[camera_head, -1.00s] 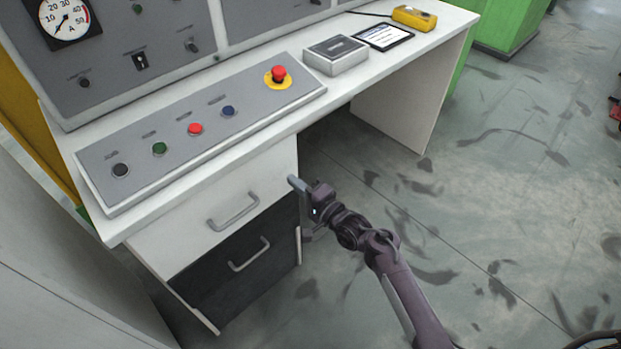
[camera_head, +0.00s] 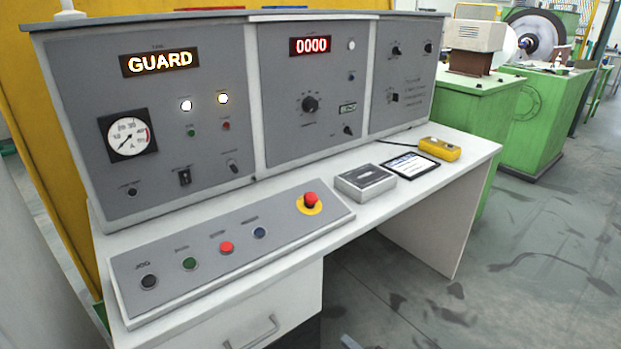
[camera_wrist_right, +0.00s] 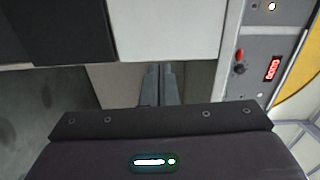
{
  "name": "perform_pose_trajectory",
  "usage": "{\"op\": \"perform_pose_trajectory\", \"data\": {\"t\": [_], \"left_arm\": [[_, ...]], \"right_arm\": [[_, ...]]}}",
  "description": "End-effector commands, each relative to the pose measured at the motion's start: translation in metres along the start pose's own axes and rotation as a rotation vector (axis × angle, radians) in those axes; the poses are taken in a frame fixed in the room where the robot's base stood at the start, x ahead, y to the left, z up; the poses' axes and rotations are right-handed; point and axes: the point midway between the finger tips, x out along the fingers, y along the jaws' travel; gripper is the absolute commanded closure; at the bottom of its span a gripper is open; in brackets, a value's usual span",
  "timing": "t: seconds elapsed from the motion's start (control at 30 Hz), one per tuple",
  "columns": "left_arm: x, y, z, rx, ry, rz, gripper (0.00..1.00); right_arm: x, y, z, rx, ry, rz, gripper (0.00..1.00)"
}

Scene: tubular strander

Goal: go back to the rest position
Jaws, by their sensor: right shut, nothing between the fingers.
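My right gripper (camera_wrist_right: 160,70) is shut and empty in the right wrist view, its two fingers side by side. The rest of the right arm is outside the head view. It looks apart from the desk. My left gripper is not in view.
The white desk (camera_head: 445,196) carries a button panel (camera_head: 185,283) with a red emergency button (camera_head: 311,199), a grey box (camera_head: 365,182), a tablet (camera_head: 410,165) and a yellow device (camera_head: 440,149). The control cabinet (camera_head: 210,130) reads GUARD. Floor (camera_head: 540,270) at right is clear.

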Motion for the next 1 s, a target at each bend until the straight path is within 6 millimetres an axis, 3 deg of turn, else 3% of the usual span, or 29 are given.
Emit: {"op": "perform_pose_trajectory", "data": {"t": [0.17, 0.27, 0.4, 0.5, 0.63, 0.8, 0.9, 1.0], "left_arm": [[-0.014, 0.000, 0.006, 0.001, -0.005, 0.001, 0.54], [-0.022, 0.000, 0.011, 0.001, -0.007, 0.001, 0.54], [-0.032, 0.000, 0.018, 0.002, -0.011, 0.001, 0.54], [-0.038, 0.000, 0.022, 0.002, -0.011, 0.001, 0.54], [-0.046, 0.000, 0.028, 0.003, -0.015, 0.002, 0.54], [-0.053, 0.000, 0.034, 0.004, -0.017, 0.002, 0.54], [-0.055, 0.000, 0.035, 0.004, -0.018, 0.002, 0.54], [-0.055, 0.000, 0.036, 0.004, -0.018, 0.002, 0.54]], "right_arm": [[-0.028, 0.087, 0.013, -0.162, 0.026, 0.245, 1.00], [-0.064, 0.154, 0.029, -0.304, -0.003, 0.446, 1.00], [-0.131, 0.234, 0.057, -0.498, -0.115, 0.712, 1.00], [-0.189, 0.279, 0.079, -0.628, -0.240, 0.885, 1.00], [-0.271, 0.321, 0.109, -0.773, -0.444, 1.076, 1.00], [-0.357, 0.346, 0.136, -0.899, -0.689, 1.230, 1.00], [-0.387, 0.352, 0.143, -0.938, -0.780, 1.272, 1.00], [-0.400, 0.354, 0.147, -0.955, -0.825, 1.290, 1.00]]}}
